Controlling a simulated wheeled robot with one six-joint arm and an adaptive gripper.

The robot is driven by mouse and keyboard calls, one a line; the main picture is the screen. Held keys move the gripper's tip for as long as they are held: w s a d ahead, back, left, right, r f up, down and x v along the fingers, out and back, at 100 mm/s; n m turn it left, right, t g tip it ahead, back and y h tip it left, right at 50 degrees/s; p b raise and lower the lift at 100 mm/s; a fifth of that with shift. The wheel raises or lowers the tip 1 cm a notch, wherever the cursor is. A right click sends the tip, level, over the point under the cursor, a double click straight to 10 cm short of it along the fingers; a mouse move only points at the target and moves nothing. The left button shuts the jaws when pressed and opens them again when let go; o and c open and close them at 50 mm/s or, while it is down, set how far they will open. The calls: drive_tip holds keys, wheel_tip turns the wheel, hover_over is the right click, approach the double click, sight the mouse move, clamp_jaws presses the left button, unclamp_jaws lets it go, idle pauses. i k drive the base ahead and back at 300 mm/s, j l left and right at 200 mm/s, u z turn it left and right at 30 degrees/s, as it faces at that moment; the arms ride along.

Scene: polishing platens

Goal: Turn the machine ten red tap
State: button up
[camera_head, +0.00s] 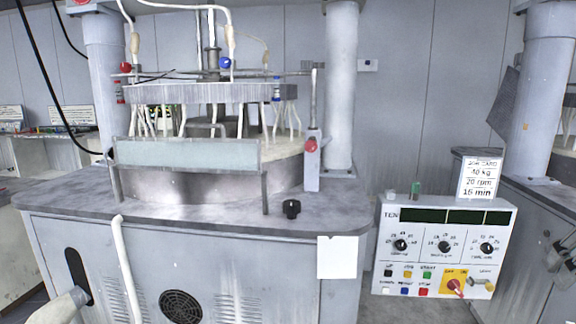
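The control panel (443,262) at the right is marked "TEN". The machine (180,245) left of it has a grey body with a round platen on top. A round red knob (126,68) sits on the pipework at the upper left of the machine. A blue knob (225,62) sits on the pipework to its right. Another red knob (311,145) is on a grey upright box at the platen's right side. I cannot tell from this view how far either red knob is turned.
The panel has black dials, coloured buttons and a red-and-yellow switch (455,286). A white card (481,178) above it reads 40 kg, 20 rpm, 16 min. A clear guard (190,153) stands before the platen. A black knob (291,208) stands on the worktop. Thick columns (341,90) flank the machine.

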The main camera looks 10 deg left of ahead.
sight(125, 67)
drive_tip(key=u, duration=1.05)
